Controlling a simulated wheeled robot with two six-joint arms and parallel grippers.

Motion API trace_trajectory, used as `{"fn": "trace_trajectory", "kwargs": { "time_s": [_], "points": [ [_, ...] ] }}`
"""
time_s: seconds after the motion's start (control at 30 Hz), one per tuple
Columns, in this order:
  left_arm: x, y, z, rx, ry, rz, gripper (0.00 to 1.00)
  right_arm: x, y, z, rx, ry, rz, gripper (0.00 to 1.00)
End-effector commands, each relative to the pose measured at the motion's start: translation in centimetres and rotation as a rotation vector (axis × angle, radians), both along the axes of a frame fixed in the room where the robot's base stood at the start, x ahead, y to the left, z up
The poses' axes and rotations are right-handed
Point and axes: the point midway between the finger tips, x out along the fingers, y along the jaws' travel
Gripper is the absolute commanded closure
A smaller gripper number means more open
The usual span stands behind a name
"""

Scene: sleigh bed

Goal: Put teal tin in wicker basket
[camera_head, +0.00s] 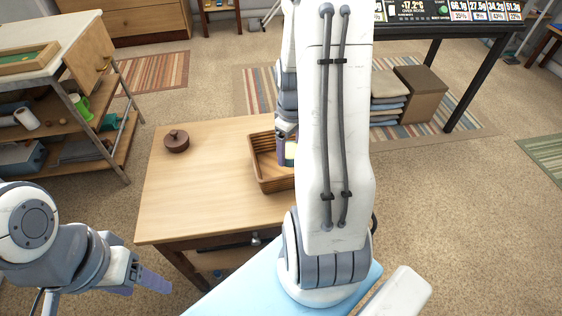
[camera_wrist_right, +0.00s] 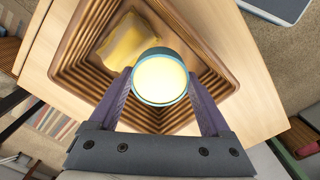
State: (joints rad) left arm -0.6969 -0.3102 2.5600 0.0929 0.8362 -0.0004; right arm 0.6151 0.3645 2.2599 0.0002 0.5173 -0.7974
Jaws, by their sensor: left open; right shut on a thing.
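The teal tin (camera_wrist_right: 160,78) shows in the right wrist view as a round pale-yellow top with a teal rim. My right gripper (camera_wrist_right: 160,92) is shut on it, with one purple finger on each side. The wicker basket (camera_head: 270,181) stands on the wooden table, and its ribbed walls fill much of the wrist view (camera_wrist_right: 215,72). The tin is over the basket's opening in that view; its height above the bottom is hard to tell. In the head view my right arm hides most of the tin and the basket's right part. My left gripper (camera_head: 146,283) is open and empty, left of the table's front.
A yellow item (camera_wrist_right: 128,48), perhaps cloth, lies inside the basket. The tabletop in front of the pot is clear. A shelf cart (camera_head: 62,112) stands at the left.

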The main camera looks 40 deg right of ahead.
Motion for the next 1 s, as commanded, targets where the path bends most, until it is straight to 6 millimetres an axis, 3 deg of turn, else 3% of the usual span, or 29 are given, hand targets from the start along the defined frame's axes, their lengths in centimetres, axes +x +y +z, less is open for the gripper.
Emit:
{"fn": "trace_trajectory", "kwargs": {
  "time_s": [0.1, 0.27, 0.37, 0.63, 1.0],
  "points": [
    [0.0, 0.0, -0.5, 0.000, 0.000, 0.000, 0.35, 2.1, 1.3, -1.6, 0.001, 0.001, 0.006, 0.91],
    [0.0, 0.0, -0.6, 0.000, 0.000, 0.000, 0.35, 3.6, 1.9, -2.4, -0.001, -0.001, 0.003, 0.91],
    [0.0, 0.0, -0.7, 0.000, 0.000, 0.000, 0.35, 3.8, 2.1, -2.8, 0.000, 0.000, 0.000, 0.91],
    [0.0, 0.0, -1.7, 0.000, 0.000, 0.000, 0.35, 3.6, 2.0, -6.4, 0.001, 0.002, -0.001, 0.91],
    [0.0, 0.0, -1.8, 0.000, 0.000, 0.000, 0.35, 3.7, 2.0, -6.8, -0.001, -0.001, 0.000, 0.91]
  ]
}}
